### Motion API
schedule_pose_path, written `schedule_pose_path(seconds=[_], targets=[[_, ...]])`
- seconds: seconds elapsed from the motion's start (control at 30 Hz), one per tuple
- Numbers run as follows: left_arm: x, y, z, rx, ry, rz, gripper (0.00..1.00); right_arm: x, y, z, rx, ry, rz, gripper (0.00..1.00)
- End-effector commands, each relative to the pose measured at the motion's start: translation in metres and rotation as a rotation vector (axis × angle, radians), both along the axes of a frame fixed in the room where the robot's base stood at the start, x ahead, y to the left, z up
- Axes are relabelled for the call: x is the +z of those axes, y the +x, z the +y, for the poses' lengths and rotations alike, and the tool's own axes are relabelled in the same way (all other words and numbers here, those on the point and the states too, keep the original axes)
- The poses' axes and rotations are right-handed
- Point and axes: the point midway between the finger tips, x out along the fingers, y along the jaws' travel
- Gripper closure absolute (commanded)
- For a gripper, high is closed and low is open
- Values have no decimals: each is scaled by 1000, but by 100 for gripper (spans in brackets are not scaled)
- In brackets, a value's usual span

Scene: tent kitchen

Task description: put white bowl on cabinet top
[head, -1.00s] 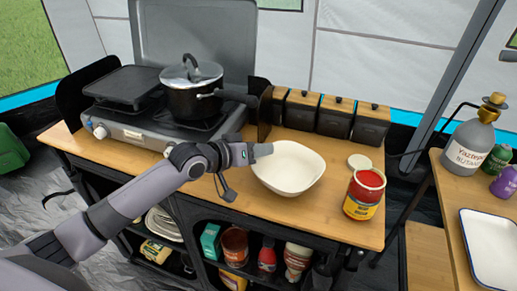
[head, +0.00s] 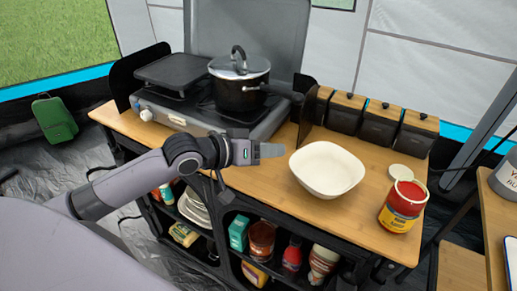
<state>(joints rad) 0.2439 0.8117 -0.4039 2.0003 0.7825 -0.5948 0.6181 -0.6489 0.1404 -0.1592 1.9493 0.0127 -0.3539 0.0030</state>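The white bowl (head: 327,171) stands upright on the wooden top of the cabinet (head: 360,222), right of the stove. My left gripper (head: 272,151) is just left of the bowl, its fingers pointing right toward the rim. A small gap shows between the fingertips and the bowl. I see the fingers edge-on, so their opening is hidden. My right gripper is not in view.
A black pot (head: 240,85) with a lid is on the stove (head: 195,122). Several lidded black canisters (head: 378,125) line the back. An open red jar (head: 403,206) and a pale lid (head: 400,173) are right of the bowl. Shelves below hold food containers.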

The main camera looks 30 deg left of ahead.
Motion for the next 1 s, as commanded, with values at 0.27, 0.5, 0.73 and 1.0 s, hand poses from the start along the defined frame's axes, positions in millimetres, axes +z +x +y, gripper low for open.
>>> schedule_pose_path(seconds=[0.27, 0.5, 0.73, 1.0], targets=[[9, -20, 12, 0, 0, 0, 67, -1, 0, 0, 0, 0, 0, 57], [10, -21, 13, 0, -2, -1, 67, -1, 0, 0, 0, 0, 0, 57], [9, -21, 13, 1, -1, 0, 67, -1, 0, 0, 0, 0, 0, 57], [-15, -38, 0, -19, 56, 36, 67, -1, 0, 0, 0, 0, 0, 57]])
